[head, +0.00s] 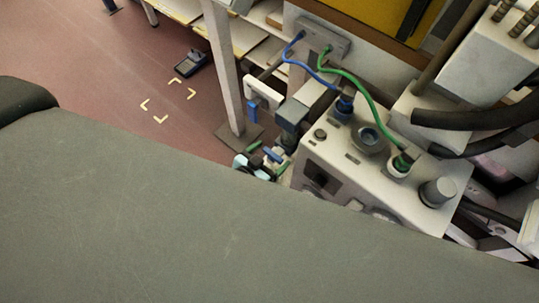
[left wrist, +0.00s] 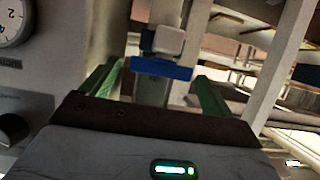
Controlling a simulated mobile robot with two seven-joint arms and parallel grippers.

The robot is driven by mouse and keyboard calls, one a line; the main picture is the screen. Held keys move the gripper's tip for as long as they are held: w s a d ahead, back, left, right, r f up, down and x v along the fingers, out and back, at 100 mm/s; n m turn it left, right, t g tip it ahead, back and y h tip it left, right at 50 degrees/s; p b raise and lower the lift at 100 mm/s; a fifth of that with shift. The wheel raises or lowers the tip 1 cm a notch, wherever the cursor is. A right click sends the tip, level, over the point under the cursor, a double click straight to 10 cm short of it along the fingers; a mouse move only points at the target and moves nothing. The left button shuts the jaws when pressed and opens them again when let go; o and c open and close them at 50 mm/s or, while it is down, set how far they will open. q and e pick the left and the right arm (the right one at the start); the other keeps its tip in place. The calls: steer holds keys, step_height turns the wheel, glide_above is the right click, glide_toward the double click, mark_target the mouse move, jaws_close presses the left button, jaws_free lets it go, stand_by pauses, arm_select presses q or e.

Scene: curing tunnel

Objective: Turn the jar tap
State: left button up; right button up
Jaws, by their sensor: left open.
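The tap's blue handle (left wrist: 161,69) shows in the left wrist view, lying crosswise under a pale grey knob-like body (left wrist: 169,41). My left gripper (left wrist: 160,90) is open, with one green finger at each side of the blue handle. I see no clear contact between the fingers and the handle. In the head view my left gripper (head: 268,158) is small and partly hidden, beside the front left side of the pale machine box, with a bit of the blue handle (head: 272,154) between its green fingers. My right gripper is not in view.
The pale machine box (head: 325,152) with knobs and blue and green cables stands close to the right of the gripper. A grey post (head: 224,70) rises behind. A dial (left wrist: 13,20) is at the left in the wrist view. Red-brown floor (head: 110,70) lies open at left.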

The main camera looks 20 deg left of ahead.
arm_select(q)
steer(key=p+v, duration=0.1)
steer(key=v, duration=0.6)
steer(key=shift+s+r, duration=0.15)
steer(key=shift+s, duration=0.2)
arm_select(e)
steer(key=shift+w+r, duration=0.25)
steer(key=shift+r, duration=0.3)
arm_select(q)
steer(key=shift+a, duration=0.1)
steer(key=s+a+r+n+g+y+p, duration=0.1)
steer(key=s+a+r+g+p, duration=0.1)
steer(key=s, duration=0.8)
steer(key=s+a+r+g+y+p, duration=0.1)
steer(key=s+a+r+g+p, duration=0.1)
steer(key=s, duration=0.9)
steer(key=shift+a+r+n+p, duration=0.3)
steer(key=shift+n+p, duration=0.1)
steer(key=shift+p, duration=0.5)
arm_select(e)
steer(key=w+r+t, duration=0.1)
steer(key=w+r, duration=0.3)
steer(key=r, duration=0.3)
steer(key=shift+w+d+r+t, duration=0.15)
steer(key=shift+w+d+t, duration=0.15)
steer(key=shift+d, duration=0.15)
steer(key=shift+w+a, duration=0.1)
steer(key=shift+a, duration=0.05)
